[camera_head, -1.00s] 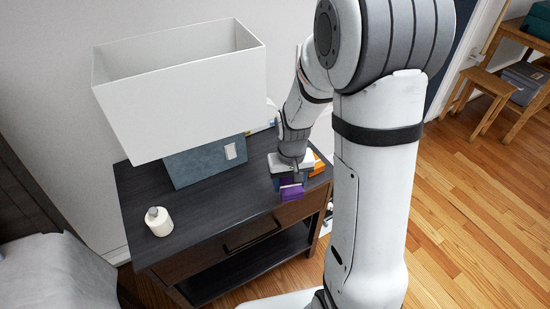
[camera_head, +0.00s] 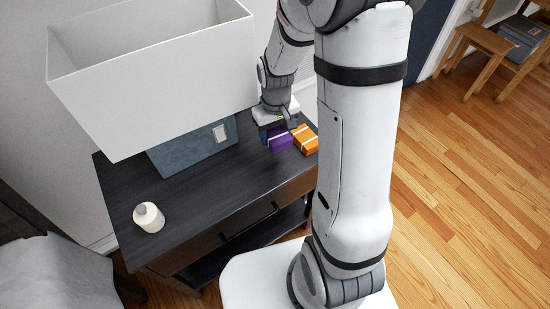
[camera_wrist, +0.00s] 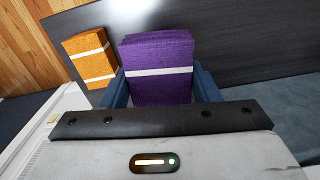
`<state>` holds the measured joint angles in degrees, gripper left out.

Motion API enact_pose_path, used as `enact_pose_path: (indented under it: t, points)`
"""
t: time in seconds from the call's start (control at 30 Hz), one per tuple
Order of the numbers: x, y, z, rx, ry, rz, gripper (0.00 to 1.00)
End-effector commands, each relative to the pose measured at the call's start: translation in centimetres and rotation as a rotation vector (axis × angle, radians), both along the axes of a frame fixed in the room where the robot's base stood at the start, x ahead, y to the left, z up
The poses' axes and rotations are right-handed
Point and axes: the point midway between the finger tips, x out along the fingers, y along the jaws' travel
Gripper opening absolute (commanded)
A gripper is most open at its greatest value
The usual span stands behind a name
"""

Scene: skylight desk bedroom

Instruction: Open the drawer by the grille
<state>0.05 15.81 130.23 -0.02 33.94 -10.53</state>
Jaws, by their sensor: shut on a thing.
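The dark nightstand (camera_head: 200,190) has a drawer front (camera_head: 205,245) with a dark bar handle (camera_head: 245,222), and the drawer looks shut. I cannot make out a grille. My gripper (camera_head: 277,133) is over the nightstand's back right part, well away from the handle. It is shut on a purple block with a white band (camera_head: 281,143). In the wrist view the purple block (camera_wrist: 157,52) sits between my blue fingers (camera_wrist: 160,92). I cannot tell whether it touches the top. My arm hides the drawer's right end.
A lamp with a large white shade (camera_head: 160,75) and blue base (camera_head: 190,152) stands at the back. The front middle top is clear.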

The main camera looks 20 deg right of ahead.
Motion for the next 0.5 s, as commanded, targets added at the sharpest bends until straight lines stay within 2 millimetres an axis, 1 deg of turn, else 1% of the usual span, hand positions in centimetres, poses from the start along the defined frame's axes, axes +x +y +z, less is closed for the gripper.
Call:
enact_pose_path:
  t: [0.1, 0.17, 0.4, 0.47, 0.5]
  points:
    - [0.28, 0.07, 0.36, 0.000, -0.001, 0.097, 0.34]
    - [0.33, 0.09, 0.45, 0.000, 0.000, 0.121, 0.34]
    - [0.32, 0.12, 0.46, 0.000, 0.000, 0.128, 0.34]
    - [0.30, 0.14, 0.15, 0.001, 0.002, 0.128, 0.34]
    - [0.28, 0.13, -0.34, 0.000, 0.004, 0.128, 0.34]
